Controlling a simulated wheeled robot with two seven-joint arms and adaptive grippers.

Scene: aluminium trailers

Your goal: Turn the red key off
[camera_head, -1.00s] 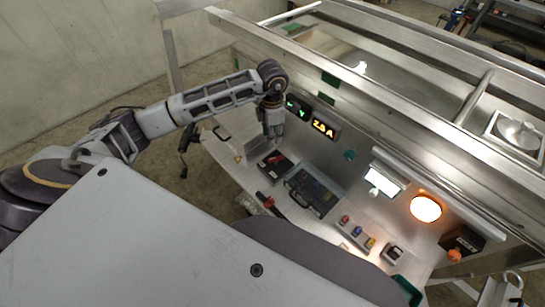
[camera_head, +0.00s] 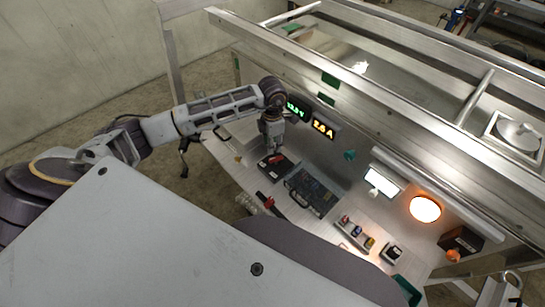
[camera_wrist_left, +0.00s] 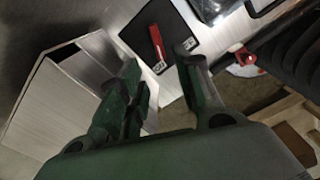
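The red key (camera_wrist_left: 156,46) is a slim red lever on a black plate (camera_wrist_left: 165,30) with small white labels. In the wrist view it lies just beyond and between my left fingertips, with no contact seen. In the head view the black plate (camera_head: 278,170) is on the panel just below my left gripper (camera_head: 271,148); the key shows only as a small red spot there. My left gripper (camera_wrist_left: 158,58) is open, with an empty gap between its fingers. I cannot make out my right gripper in either view.
Lit displays (camera_head: 323,129) sit on the back wall close to my left wrist. A dark box (camera_head: 311,193) lies right of the plate. Another red part (camera_wrist_left: 245,57) is at the right in the wrist view. An orange lamp (camera_head: 425,208) glows at the right.

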